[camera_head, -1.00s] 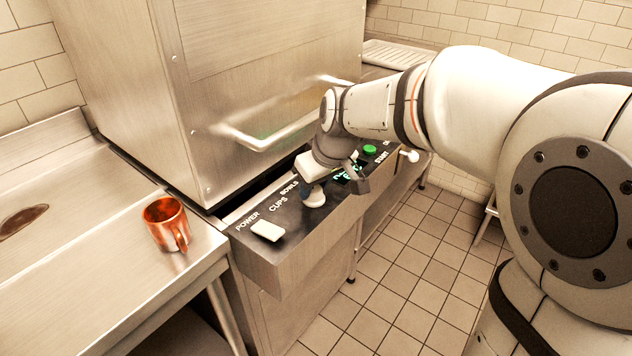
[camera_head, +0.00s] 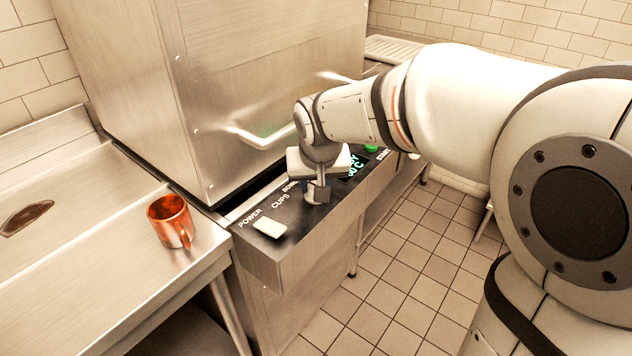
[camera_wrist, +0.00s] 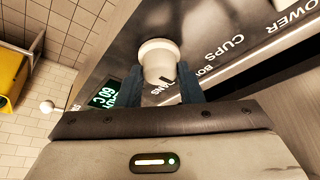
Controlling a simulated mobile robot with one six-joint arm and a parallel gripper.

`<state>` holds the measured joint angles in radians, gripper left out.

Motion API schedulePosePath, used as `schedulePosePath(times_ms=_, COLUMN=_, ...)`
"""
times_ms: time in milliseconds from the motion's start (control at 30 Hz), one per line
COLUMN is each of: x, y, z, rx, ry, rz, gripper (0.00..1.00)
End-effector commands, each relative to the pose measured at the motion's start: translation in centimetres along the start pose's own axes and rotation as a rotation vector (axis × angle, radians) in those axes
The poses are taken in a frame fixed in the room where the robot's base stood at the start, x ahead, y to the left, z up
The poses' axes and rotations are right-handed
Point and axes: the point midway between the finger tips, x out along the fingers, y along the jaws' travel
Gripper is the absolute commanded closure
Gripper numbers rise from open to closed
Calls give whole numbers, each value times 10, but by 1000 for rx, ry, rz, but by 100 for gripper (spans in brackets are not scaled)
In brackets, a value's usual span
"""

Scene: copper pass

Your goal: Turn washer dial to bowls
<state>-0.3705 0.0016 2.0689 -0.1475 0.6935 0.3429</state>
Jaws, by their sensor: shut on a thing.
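The washer's control panel (camera_head: 285,240) runs along the front of the steel machine, with POWER, CUPS and partly covered BOWLS labels. My gripper (camera_head: 317,192) is over the panel at the dial and hides most of it in the head view. In the wrist view, the off-white round dial (camera_wrist: 160,58) sits between the two dark fingers of my gripper (camera_wrist: 162,82), which are shut on it. A dark pointer mark shows on the dial's edge, towards lettering that reads as part of PANS. The BOWLS label is mostly covered by a finger there.
A white power switch (camera_head: 270,228) is at the panel's near end. The lit display (camera_head: 352,166) and green start button (camera_head: 371,149) are on the far side of my gripper. The door handle (camera_head: 262,137) juts out just above. A copper mug (camera_head: 171,221) stands on the left counter.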

Motion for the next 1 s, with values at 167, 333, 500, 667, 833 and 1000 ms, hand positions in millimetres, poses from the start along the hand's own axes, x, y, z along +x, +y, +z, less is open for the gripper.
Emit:
schedulePosePath(times_ms=167, x=0, y=0, z=1, rx=3, ry=-3, rz=2, gripper=89)
schedulePosePath(times_ms=333, x=0, y=0, z=1, rx=2, ry=-3, rz=1, gripper=66)
schedulePosePath(times_ms=500, x=0, y=0, z=1, rx=2, ry=-3, rz=1, gripper=52)
schedulePosePath(times_ms=667, x=0, y=0, z=0, rx=1, ry=-2, rz=1, gripper=45)
schedulePosePath(times_ms=833, x=-1, y=0, z=0, rx=1, ry=-1, rz=0, gripper=45)
schedulePosePath(times_ms=1000, x=-20, y=0, z=-1, rx=1, ry=3, rz=-1, gripper=45)
